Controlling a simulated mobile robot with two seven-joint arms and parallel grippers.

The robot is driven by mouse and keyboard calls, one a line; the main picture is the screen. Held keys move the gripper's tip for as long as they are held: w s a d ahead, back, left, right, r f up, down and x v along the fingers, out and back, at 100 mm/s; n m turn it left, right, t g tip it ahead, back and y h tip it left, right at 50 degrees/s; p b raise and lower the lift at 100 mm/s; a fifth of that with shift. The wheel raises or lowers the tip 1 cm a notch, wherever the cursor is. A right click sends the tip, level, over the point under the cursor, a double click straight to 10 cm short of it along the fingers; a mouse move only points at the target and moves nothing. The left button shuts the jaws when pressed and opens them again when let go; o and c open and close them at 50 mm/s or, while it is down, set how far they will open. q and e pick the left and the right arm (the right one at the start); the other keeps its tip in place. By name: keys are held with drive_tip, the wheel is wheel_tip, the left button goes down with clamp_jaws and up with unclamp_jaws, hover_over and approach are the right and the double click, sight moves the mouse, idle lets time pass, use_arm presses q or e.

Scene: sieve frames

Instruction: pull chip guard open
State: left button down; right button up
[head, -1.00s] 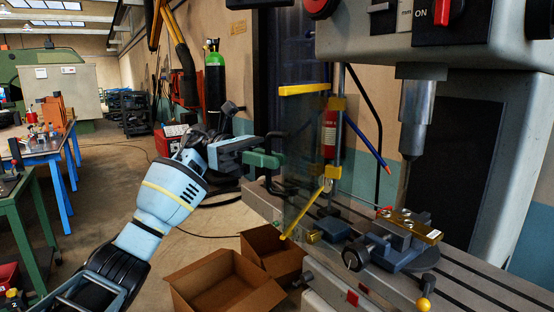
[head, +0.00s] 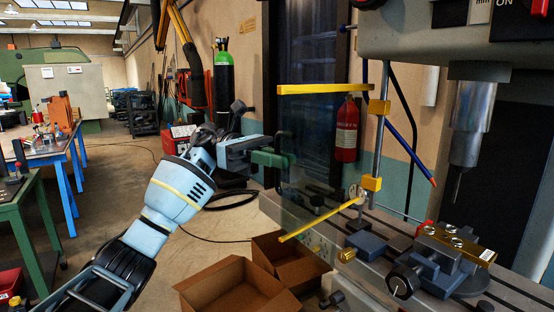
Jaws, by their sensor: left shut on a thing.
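The chip guard (head: 312,120) is a clear, dark-tinted panel with a yellow top edge (head: 320,89) and a slanting yellow lower edge (head: 322,219). It joins a vertical grey post (head: 380,135) through yellow clamps and extends left from the post. My left gripper (head: 254,147) is shut on this handle; the exact finger contact is partly hidden. My right gripper is not in view.
The drill spindle (head: 466,125) and a vise (head: 445,262) on the slotted machine table stand right of the guard. Cardboard boxes (head: 235,288) lie below. A fire extinguisher (head: 346,130) hangs behind. Open floor lies left, before a green bench (head: 30,222).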

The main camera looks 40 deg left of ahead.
use_arm(q)
drive_tip(key=shift+w+a+f, duration=0.15)
drive_tip(key=shift+a, duration=0.15)
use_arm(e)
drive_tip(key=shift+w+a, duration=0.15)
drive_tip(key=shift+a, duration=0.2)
use_arm(q)
drive_tip(key=c, duration=1.6)
unclamp_jaws()
drive_tip(key=shift+c, duration=0.2)
drive_tip(key=shift+a, duration=0.1)
drive_tip(key=a, duration=0.7)
drive_tip(key=shift+s+a+b, duration=0.3)
drive_tip(key=shift+a+b, duration=0.05)
drive_tip(key=shift+b, duration=0.05)
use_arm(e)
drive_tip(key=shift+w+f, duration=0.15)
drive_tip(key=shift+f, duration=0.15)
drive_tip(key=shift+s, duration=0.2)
